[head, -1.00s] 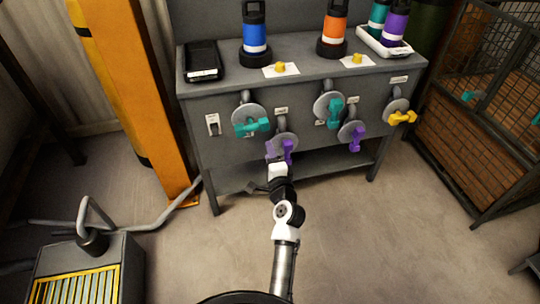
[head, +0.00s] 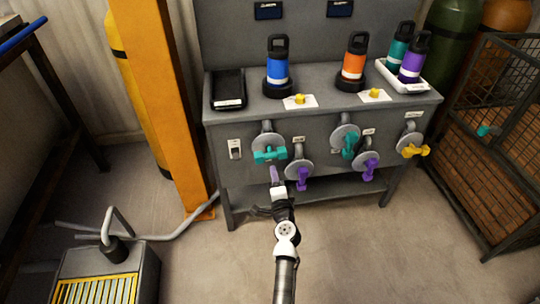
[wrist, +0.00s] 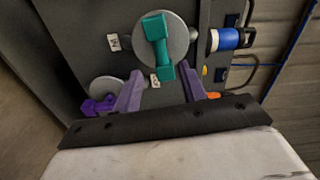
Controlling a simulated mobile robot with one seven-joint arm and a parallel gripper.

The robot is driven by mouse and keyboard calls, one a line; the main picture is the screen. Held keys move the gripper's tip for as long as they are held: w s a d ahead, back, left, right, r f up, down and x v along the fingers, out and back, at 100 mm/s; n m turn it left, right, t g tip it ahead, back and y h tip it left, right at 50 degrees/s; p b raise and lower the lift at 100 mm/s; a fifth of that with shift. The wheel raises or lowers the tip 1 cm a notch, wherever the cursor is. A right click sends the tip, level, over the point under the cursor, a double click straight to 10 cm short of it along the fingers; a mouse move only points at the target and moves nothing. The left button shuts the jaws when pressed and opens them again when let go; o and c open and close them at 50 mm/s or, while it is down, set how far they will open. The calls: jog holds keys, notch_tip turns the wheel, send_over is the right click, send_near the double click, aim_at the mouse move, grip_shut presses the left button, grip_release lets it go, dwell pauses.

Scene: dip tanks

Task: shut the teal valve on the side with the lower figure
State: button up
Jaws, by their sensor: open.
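Two teal valves sit on the grey bench front. The left teal valve (head: 269,155) has its handle lying sideways; the right teal valve (head: 348,146) has its handle closer to upright. My gripper (head: 276,174) is open and empty, just below the left teal valve in the head view. In the wrist view the left teal valve (wrist: 158,46) is ahead of my gripper (wrist: 165,90), its handle's near end between the lines of the purple fingers. I cannot see contact. Two dark displays, left (head: 268,10) and right (head: 340,8), show at the top; their figures are too small to read.
Purple valves (head: 302,178) (head: 368,168) hang lower on the bench, and a yellow valve (head: 413,151) is at its right end. Blue (head: 277,66) and orange (head: 353,62) bottles stand on top. An orange post (head: 163,120) and a wire cage (head: 495,140) flank the bench.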

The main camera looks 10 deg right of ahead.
aim_at(270, 158)
jog(key=w, duration=1)
jog(key=shift+w, duration=0.2)
grip_shut()
jog(key=shift+m, duration=0.8)
grip_release()
jog(key=shift+s, duration=0.15)
jog(key=s, duration=1.3)
jog(key=shift+s, duration=0.3)
